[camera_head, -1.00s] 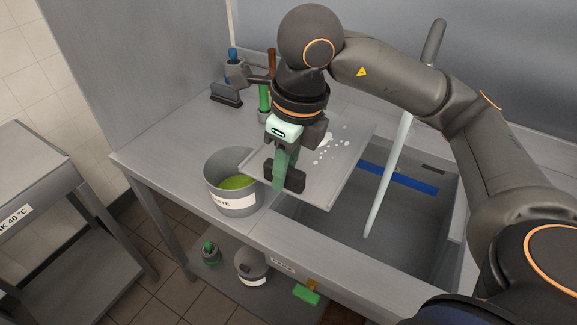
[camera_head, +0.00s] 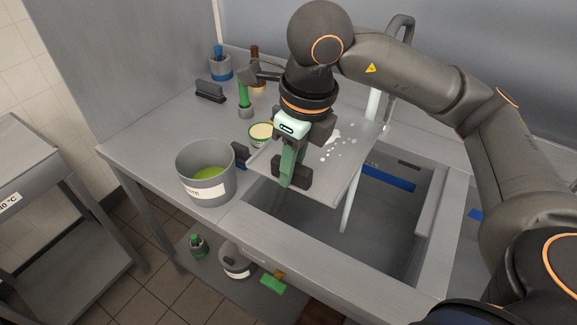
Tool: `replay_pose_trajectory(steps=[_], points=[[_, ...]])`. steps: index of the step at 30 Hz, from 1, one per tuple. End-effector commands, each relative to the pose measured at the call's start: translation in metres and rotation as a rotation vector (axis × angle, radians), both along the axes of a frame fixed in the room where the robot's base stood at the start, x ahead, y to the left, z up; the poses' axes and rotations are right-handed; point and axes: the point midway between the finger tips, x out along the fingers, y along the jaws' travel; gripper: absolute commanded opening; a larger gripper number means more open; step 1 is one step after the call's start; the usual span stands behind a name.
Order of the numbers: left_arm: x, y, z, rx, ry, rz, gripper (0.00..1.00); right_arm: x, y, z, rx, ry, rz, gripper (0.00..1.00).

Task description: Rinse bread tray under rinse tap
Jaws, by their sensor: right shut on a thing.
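The bread tray (camera_head: 345,165) is a flat grey metal sheet with white spots and patches on its top. It is held over the left part of the sink basin (camera_head: 390,225). My right gripper (camera_head: 292,172) is shut on the tray's near left part; its fingers hide that edge. The rinse tap (camera_head: 403,25) is a grey curved pipe behind the basin, partly hidden by my right arm. A pale straight column, seemingly water, slants down from it past the tray's right edge. I cannot tell whether it touches the tray. My left gripper is out of view.
A grey waste bucket (camera_head: 205,188) with green contents stands on the counter left of the tray. Behind are a round tub (camera_head: 260,133), a green-handled tool (camera_head: 243,92) and a dark brush (camera_head: 210,91). A blue strip (camera_head: 388,178) is on the basin wall.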

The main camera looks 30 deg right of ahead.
Motion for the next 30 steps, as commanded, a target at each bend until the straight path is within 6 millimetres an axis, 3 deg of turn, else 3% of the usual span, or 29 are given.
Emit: replay_pose_trajectory(steps=[30], points=[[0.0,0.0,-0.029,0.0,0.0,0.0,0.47,0.019,-0.096,-0.021,0.0,-0.003,-0.003,0.0]])
